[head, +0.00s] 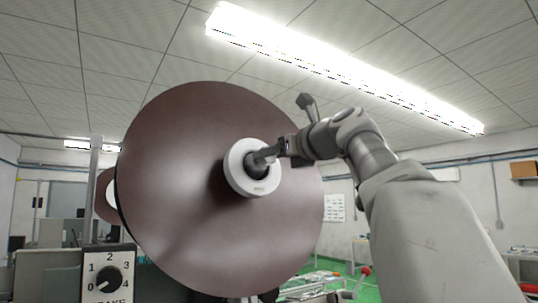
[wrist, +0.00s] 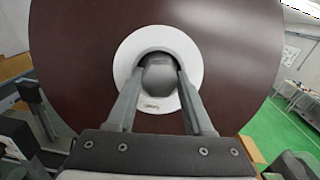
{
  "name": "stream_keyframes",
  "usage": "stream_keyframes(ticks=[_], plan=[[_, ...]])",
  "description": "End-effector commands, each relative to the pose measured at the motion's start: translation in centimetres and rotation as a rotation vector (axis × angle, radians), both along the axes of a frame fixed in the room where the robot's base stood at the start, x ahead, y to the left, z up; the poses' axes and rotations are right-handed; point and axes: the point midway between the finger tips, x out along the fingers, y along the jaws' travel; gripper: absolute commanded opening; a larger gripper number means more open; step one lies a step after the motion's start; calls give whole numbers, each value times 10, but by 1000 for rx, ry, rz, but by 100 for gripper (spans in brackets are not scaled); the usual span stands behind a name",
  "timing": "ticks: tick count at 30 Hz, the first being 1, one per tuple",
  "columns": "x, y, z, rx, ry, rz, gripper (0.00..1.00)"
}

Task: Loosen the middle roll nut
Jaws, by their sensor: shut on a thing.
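A large brown disc (head: 190,220) fills the middle of the head view and most of the wrist view (wrist: 80,60). At its centre is a white ring (head: 236,178), which also shows in the wrist view (wrist: 127,55). A dark grey rounded nut (head: 256,166) sits inside the ring; in the wrist view the nut (wrist: 160,73) is between my fingers. My gripper (head: 268,155) reaches in from the right and is shut on the nut, with one finger on each side of it in the wrist view (wrist: 160,90). The fingers cover part of the ring.
A brake dial panel (head: 108,274) marked 0 to 4 stands below left of the disc. Another, smaller roll (head: 106,196) shows partly behind the disc's left edge. Machine parts and a red-knobbed lever (head: 366,271) lie low at right. Green floor shows at right.

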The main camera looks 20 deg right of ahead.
Motion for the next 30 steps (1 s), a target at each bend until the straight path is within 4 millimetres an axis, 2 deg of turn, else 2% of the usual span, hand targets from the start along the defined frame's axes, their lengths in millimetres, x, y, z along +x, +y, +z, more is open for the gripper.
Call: stream_keyframes(ticks=[1, 3, 14, 20, 30], plan=[[0, 0, 0, 0, 0, 0, 10], [0, 0, 0, 0, 0, 0, 0], [0, 0, 0, -55, -9, 14, 0], [0, -1, 1, -175, -32, 43, 0], [1, -2, 3, -473, -90, 117, 0]])
